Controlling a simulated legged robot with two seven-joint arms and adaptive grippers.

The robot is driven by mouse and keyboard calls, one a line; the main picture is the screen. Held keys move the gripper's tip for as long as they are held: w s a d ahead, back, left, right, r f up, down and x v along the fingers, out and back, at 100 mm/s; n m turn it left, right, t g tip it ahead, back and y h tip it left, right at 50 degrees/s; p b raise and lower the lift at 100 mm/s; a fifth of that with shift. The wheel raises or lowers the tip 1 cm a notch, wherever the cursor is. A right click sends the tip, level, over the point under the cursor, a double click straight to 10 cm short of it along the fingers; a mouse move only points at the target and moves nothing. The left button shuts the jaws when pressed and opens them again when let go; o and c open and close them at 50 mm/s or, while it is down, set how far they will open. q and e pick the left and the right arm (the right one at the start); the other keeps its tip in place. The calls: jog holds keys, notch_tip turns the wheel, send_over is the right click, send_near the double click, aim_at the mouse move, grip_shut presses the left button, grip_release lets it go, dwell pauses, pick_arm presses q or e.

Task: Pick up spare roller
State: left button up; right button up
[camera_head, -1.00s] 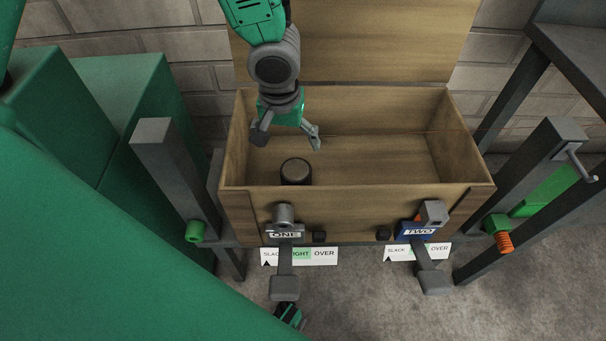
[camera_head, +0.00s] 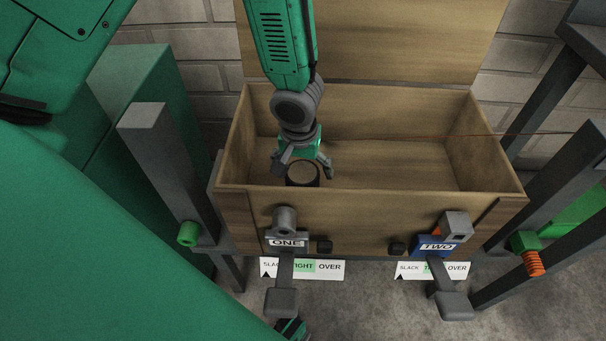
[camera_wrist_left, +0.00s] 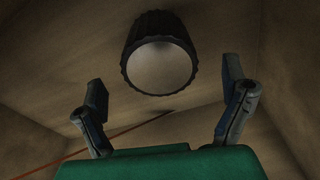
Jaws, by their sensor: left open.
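The spare roller (camera_head: 303,175), a dark cylinder with a brown top face, stands inside the wooden crate (camera_head: 375,205) near its front left. In the left wrist view the roller (camera_wrist_left: 160,58) shows a ribbed dark side and a pale round end. My left gripper (camera_head: 303,172) reaches down into the crate over the roller, one finger on each side in the head view. In the left wrist view its fingers (camera_wrist_left: 165,108) are spread, and the roller appears beyond the fingertips, not clasped.
The crate's lid (camera_head: 370,40) stands open behind. Lever clamps marked ONE (camera_head: 287,241) and TWO (camera_head: 437,247) are on its front, with slack/tight/over labels below. Grey posts (camera_head: 165,165) flank the crate. The crate's right half is empty.

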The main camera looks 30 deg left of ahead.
aim_at(303, 171)
pick_arm(q)
jog(key=f, duration=0.1)
jog(key=f+b, duration=0.1)
jog(key=f, duration=0.2)
jog(key=shift+w, duration=0.25)
jog(key=c, duration=1.7)
jog(key=shift+w, duration=0.1)
jog(key=shift+r, duration=0.15)
